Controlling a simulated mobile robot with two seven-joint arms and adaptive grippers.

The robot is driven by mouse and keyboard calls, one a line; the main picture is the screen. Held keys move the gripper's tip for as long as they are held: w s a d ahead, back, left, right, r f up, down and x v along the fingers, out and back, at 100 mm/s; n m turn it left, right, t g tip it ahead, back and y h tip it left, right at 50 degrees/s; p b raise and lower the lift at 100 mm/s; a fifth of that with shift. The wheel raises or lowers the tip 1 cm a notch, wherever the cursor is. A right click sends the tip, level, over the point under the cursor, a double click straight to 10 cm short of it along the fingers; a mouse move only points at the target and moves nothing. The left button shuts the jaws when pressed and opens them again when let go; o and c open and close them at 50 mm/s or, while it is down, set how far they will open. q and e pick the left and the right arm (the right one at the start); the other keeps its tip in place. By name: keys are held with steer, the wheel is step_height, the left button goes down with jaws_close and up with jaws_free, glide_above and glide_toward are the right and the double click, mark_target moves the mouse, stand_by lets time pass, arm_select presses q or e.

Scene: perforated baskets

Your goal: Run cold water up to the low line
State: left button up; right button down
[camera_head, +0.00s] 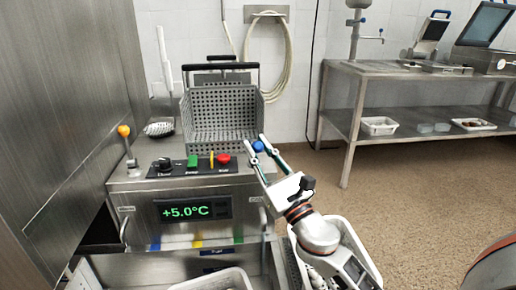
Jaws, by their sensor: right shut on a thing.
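A steel wash unit (142,187) stands at the left, with a green +5.0°C display (187,211) on its front. My right gripper (257,146) is at the unit's right back corner, shut on a blue ball knob (258,146) between its fingertips. A lever with an orange ball knob (124,130) stands upright at the unit's left. A large perforated basket (222,105) sits on top of the unit. No water or low line can be made out. My left gripper is not in view.
The control panel carries a black dial (165,164), a green button (192,160) and a red button (224,159). A white bin (350,238) stands below my right arm. A steel table (420,80) is at the back right, with open floor before it.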

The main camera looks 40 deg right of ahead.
steer(key=shift+a+f, duration=0.1)
steer(key=shift+f, duration=0.2)
steer(key=c, duration=1.8)
jaws_free()
steer(key=shift+c, duration=0.2)
steer(key=shift+r, duration=0.15)
steer(key=shift+s+f, duration=0.2)
steer(key=shift+s, duration=0.05)
steer(key=s+a, duration=0.1)
steer(key=s, duration=1.1)
steer(key=shift+s+a, duration=0.15)
steer(key=shift+s, duration=0.1)
steer(key=shift+f, duration=0.1)
